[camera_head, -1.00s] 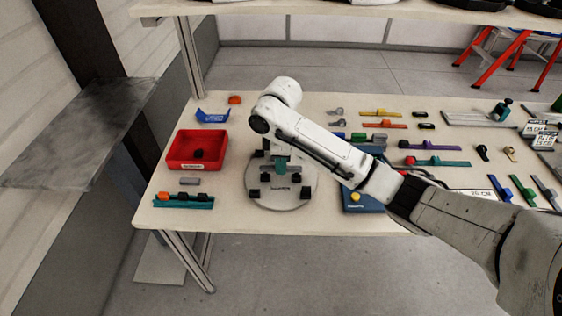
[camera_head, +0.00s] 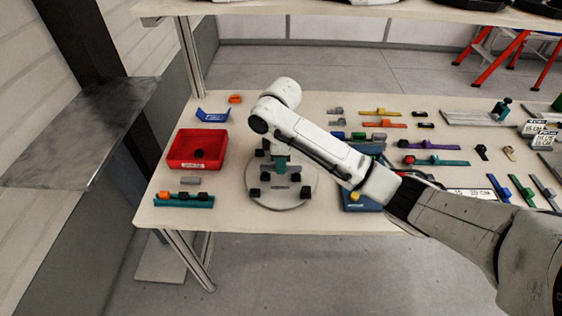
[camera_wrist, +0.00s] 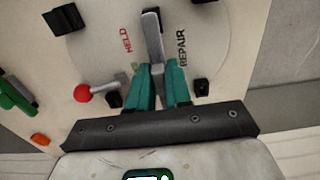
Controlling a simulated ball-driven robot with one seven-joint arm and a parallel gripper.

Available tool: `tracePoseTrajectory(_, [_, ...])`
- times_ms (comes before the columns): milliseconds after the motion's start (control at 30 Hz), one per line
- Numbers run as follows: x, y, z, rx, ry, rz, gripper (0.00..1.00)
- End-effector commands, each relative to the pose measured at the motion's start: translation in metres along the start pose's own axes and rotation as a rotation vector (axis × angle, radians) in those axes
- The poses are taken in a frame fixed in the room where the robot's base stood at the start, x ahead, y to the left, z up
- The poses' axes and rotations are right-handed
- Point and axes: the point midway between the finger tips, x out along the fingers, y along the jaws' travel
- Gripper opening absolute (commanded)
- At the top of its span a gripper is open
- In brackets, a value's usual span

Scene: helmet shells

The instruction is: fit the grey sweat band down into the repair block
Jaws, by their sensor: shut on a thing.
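My gripper (camera_wrist: 158,70) has teal fingers shut on a slim grey bar, which I take as the grey sweat band (camera_wrist: 153,38). The band stands out past the fingertips over the round plate (camera_wrist: 95,50). In the head view my gripper (camera_head: 281,166) is over the middle of the round plate (camera_head: 278,201), and the arm hides much of it. The word REPAIR is on the plate right of the band and HELD left of it. Black blocks stand on the plate, one (camera_wrist: 201,87) on the REPAIR side. I cannot tell which is the repair block or whether the band touches one.
A red bin (camera_head: 175,152) holding a dark piece stands left of the plate. A teal rail (camera_head: 206,202) with small blocks lies in front of it. A red ball knob (camera_wrist: 82,93) stands beside my fingers. Many coloured parts lie on the right of the table.

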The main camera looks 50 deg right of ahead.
Motion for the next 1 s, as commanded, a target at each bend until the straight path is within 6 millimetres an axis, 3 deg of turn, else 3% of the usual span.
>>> tracePoseTrajectory(1000, [0.023,0.0,0.0,0.0,0.0,-0.001,0.0])
